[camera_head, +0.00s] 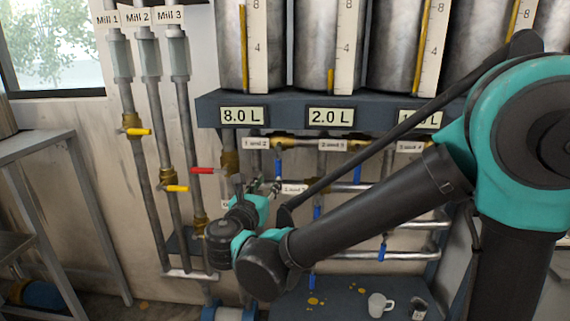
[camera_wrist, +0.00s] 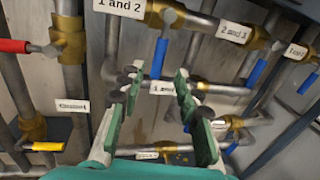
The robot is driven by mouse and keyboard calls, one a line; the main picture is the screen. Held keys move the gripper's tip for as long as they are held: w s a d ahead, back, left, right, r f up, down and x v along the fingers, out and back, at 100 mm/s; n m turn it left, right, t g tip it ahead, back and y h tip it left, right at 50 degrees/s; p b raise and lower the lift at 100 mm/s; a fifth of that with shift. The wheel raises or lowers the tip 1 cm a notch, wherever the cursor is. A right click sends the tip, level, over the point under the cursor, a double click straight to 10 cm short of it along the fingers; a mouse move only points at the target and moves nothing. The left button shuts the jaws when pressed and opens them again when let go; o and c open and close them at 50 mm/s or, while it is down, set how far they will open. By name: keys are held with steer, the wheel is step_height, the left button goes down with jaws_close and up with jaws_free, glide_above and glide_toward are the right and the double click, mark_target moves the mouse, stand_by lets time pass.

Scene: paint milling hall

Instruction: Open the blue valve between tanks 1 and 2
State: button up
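The blue valve handle under the "1 and 2" label (camera_wrist: 119,5) hangs down from a brass valve body (camera_wrist: 165,13), crosswise to its pipe. This blue handle (camera_wrist: 159,57) shows near the top middle of the wrist view. In the head view the handle (camera_head: 278,166) is just above and right of my gripper (camera_head: 268,187). In the wrist view my gripper (camera_wrist: 159,78) is open and empty, its two fingers spread. The handle's lower end appears between the fingertips; I cannot tell how far beyond them it lies, and no contact shows.
A red handle (camera_wrist: 28,46) and a yellow handle (camera_wrist: 47,146) are at the left. The "2 and 3" valve's blue handle (camera_wrist: 255,73) is at the right. Pipes cross below. Tanks stand on a dark shelf (camera_head: 278,103) above. A mug (camera_head: 378,304) sits low down.

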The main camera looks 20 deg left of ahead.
mark_target(278, 164)
steer(key=w, duration=1.4)
steer(key=shift+w+a, duration=0.3)
steer(key=shift+w, duration=0.05)
jaws_close()
